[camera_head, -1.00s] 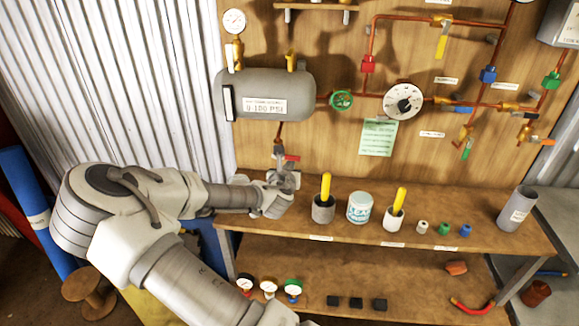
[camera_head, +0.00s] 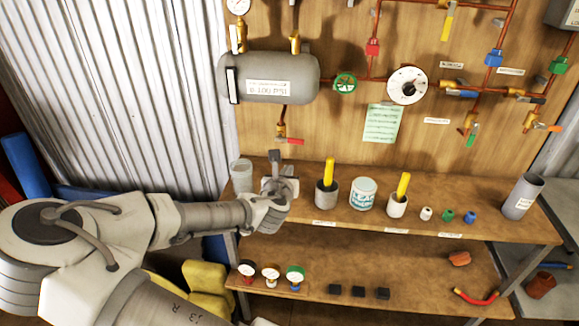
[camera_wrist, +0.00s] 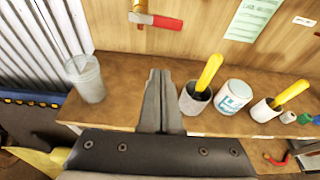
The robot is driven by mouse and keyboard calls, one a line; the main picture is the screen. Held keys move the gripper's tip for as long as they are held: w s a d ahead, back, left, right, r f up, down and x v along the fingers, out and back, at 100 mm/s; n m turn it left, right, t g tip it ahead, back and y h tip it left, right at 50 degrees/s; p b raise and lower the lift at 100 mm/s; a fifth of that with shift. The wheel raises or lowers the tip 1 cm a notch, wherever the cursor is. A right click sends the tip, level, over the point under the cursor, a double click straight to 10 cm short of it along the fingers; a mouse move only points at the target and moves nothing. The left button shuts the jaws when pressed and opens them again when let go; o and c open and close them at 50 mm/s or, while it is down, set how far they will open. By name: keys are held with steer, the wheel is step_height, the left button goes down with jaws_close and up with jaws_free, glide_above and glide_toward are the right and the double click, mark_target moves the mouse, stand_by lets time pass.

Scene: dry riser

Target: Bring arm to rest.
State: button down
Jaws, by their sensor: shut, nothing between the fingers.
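My gripper (camera_head: 276,166) is shut and empty. It hovers over the left end of the upper shelf of the wooden bench (camera_head: 320,228), in front of the board. In the wrist view its two fingers (camera_wrist: 158,90) lie together with nothing between them. A clear jar (camera_head: 241,176) stands to its left; the jar also shows in the wrist view (camera_wrist: 86,78). A grey cup with a yellow-handled tool (camera_head: 326,190) stands close on its right. My arm reaches in from the lower left.
A red-handled valve (camera_head: 289,140) hangs under the grey tank (camera_head: 268,95), just above my gripper. A white tin (camera_head: 363,193), a second cup with a yellow handle (camera_head: 398,203) and small coloured fittings line the shelf. Gauges (camera_head: 271,276) and black blocks (camera_head: 358,291) sit on the lower shelf.

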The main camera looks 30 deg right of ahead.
steer(key=shift+s+a+r, duration=0.15)
steer(key=shift+s+a, duration=0.1)
steer(key=shift+s, duration=0.15)
steer(key=s+a+f+m+g+y, duration=0.45)
steer(key=s+f+m+g, duration=0.35)
steer(key=m, duration=0.8)
steer(key=s+a+r+m+y, duration=0.1)
steer(key=s+a+r+m, duration=0.2)
steer(key=s+r, duration=0.3)
steer(key=s+a+r+m+t+y, duration=0.1)
steer(key=s+a+r+m, duration=0.2)
steer(key=s+r+m, duration=0.3)
steer(key=s+a+r+m+t+y, duration=0.1)
steer(key=s+a+r+m, duration=0.2)
steer(key=s+r, duration=0.3)
step_height(320, 180, up, 5)
steer(key=shift+a+f+m+y, duration=0.15)
steer(key=shift+m+y, duration=0.2)
steer(key=shift+m, duration=0.35)
